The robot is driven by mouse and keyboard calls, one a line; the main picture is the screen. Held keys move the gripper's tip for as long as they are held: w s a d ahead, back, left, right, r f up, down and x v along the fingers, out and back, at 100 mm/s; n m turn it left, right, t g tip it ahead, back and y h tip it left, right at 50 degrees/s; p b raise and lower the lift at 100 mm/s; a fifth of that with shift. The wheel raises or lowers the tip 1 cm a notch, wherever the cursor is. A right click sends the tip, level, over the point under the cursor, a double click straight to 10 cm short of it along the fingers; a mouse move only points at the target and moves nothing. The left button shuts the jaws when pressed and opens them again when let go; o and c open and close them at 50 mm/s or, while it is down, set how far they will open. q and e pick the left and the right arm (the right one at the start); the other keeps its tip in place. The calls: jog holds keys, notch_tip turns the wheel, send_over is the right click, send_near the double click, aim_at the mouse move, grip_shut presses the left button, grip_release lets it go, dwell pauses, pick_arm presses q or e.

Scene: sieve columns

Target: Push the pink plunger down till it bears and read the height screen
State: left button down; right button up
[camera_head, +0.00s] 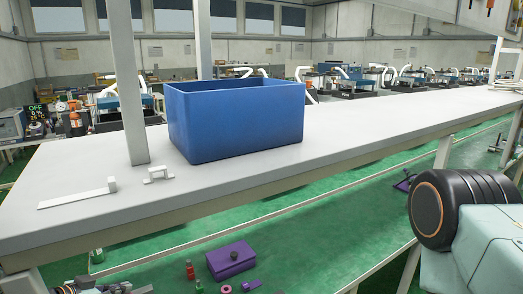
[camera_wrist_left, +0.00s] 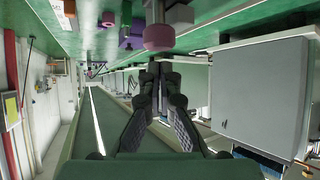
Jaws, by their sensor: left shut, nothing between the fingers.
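In the left wrist view, which is upside down, a pink cylinder (camera_wrist_left: 158,38), which looks like the plunger, stands out from the green surface with a grey cylindrical part (camera_wrist_left: 156,12) behind it. My left gripper (camera_wrist_left: 160,68) is shut and empty, its fingertips close to the pink end; I cannot tell whether they touch. In the head view a small pink round thing (camera_head: 226,289) lies at the bottom edge; I cannot tell if it is the plunger. No clearly readable height screen shows. My right gripper is not in view.
A purple box (camera_head: 231,262) with a dark knob sits on the green surface below the white table (camera_head: 330,140). A red and green bottle (camera_head: 190,270) stands to its left. A blue bin (camera_head: 240,120) stands on the table. In the wrist view a grey panel (camera_wrist_left: 260,95) stands to the right.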

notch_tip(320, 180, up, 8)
jog(key=p, duration=0.7)
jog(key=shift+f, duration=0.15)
